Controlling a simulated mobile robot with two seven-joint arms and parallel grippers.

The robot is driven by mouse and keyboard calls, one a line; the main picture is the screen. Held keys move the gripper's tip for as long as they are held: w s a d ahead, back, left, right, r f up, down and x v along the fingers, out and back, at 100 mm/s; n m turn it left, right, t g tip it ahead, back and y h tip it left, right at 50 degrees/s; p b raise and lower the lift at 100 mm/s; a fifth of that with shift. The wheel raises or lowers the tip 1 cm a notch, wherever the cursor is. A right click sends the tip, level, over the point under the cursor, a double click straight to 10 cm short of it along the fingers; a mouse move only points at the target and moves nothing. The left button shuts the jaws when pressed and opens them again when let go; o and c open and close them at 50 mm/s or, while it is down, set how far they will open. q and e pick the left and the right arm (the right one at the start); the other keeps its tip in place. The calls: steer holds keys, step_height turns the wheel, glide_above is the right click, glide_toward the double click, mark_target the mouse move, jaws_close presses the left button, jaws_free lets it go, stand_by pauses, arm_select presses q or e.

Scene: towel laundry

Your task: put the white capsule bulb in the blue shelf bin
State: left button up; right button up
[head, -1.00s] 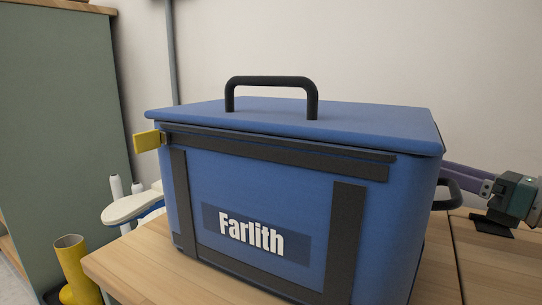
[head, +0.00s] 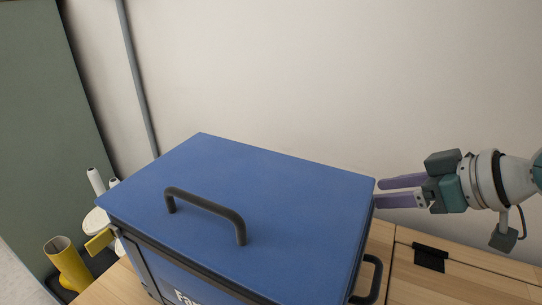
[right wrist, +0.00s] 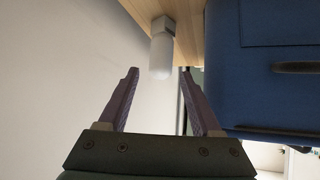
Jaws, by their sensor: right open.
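A white capsule bulb (right wrist: 161,56) with a grey base shows in the right wrist view, at the edge of the wooden table. It lies in line with the gap between my right fingers, apparently beyond their tips. In the head view the bulb is hidden, apparently behind the large blue box. My right gripper (head: 377,192) is open and empty, with its purple fingers pointing left at the box's far right corner. I see no blue shelf bin that I can identify. My left gripper is not in view.
The lidded blue box (head: 270,190) with a dark handle (head: 207,212) fills much of the wooden table (head: 455,284). A yellow tube (head: 68,264) and white items (head: 96,181) stand at the left. A pale wall is behind. The table's right part is mostly clear.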

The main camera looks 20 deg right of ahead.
steer(key=b+x, duration=0.2)
steer(key=x, duration=0.3)
steer(key=shift+w+a, duration=0.1)
steer(key=b+x, duration=0.4)
steer(key=shift+a+f, duration=0.1)
steer(key=shift+f, duration=0.3)
steer(key=shift+w+a, duration=0.15)
steer(key=shift+w, duration=0.25)
steer(key=shift+s, duration=0.1)
steer(key=shift+c, duration=0.7)
jaws_close()
